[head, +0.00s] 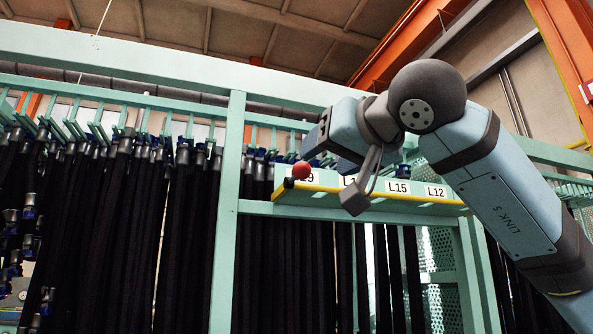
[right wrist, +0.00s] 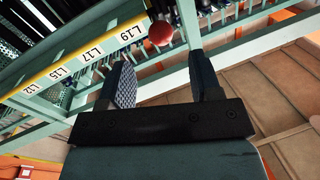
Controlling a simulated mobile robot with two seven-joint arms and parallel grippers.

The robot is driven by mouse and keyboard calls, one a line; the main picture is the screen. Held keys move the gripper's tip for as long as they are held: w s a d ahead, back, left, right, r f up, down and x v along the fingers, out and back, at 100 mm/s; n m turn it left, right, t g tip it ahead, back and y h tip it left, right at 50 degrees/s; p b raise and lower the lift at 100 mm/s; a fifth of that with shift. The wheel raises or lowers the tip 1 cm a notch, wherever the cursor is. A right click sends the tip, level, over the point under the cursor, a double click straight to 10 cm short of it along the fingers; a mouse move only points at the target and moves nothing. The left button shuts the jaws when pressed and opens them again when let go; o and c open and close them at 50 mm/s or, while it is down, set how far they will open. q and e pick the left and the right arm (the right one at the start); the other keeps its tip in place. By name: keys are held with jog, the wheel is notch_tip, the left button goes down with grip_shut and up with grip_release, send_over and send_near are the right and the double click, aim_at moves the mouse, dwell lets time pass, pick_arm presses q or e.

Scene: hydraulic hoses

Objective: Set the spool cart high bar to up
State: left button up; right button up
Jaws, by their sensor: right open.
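The high bar (head: 415,205) is a pale green rail with a yellow edge and white labels such as L15 and L12. It runs level across the green rack, with a red ball knob (head: 301,170) at its left end. My right gripper (head: 316,146) is open, just above and beside the knob. In the right wrist view, the knob (right wrist: 160,33) lies just beyond the open fingers (right wrist: 161,65), apart from them as far as I can tell. The labelled bar (right wrist: 80,62) runs off to the left there. My left gripper is out of view.
Many black hoses (head: 120,220) hang in rows from the green rack rails. An upright green post (head: 227,210) stands left of the knob. A thick green beam (head: 170,65) crosses above.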

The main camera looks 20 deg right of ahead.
aim_at(296, 173)
jog(key=p+x, duration=0.2)
jog(key=x, duration=0.7)
jog(key=shift+w+a, duration=0.1)
jog(key=shift+w, duration=0.2)
jog(key=shift+c, duration=0.4)
grip_shut()
